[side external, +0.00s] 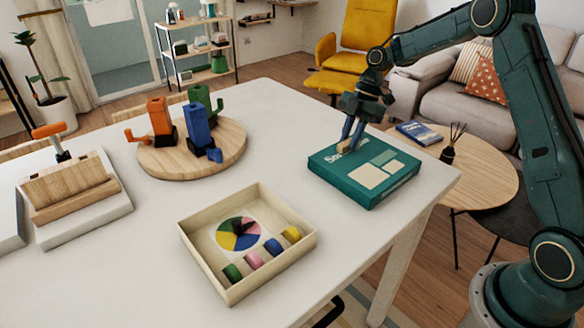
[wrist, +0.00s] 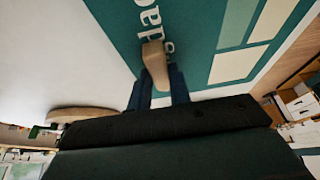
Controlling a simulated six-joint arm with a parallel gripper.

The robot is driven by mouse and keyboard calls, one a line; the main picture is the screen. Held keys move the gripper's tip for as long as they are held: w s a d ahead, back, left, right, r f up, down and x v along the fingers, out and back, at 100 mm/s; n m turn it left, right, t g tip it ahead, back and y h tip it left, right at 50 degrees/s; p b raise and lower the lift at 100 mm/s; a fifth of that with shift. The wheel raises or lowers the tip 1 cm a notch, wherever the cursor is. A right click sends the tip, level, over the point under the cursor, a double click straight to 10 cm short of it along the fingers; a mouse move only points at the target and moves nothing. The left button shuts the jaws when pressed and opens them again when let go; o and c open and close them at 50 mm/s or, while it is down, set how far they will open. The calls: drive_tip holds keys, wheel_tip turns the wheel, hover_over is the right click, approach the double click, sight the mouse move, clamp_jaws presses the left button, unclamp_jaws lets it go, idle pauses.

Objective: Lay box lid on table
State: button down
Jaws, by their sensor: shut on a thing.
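The box lid (side external: 374,176) is teal with pale rectangles and white lettering. It sits flat at the right end of the white table (side external: 300,130), top face up. In the wrist view the lid (wrist: 190,30) fills the upper middle. My gripper (side external: 345,145) is above the lid's back left part, fingers pointing down. It is shut on a small tan knob (wrist: 154,62) that stands at the lid's edge. Whether the lid's underside touches the table all round is hard to tell.
An open cream box (side external: 187,232) with a colour wheel and several coloured pieces stands at the front. A round wooden board (side external: 230,150) carries orange, blue and green holders. A white stand (side external: 115,205) is at left. Bare table lies between these and the lid.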

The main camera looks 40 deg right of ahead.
drive_tip(key=shift+f, duration=0.15)
drive_tip(key=c, duration=1.3)
unclamp_jaws()
drive_tip(key=v, duration=0.7)
drive_tip(key=shift+r, duration=0.35)
drive_tip(key=shift+d, duration=0.15)
drive_tip(key=shift+r, duration=0.1)
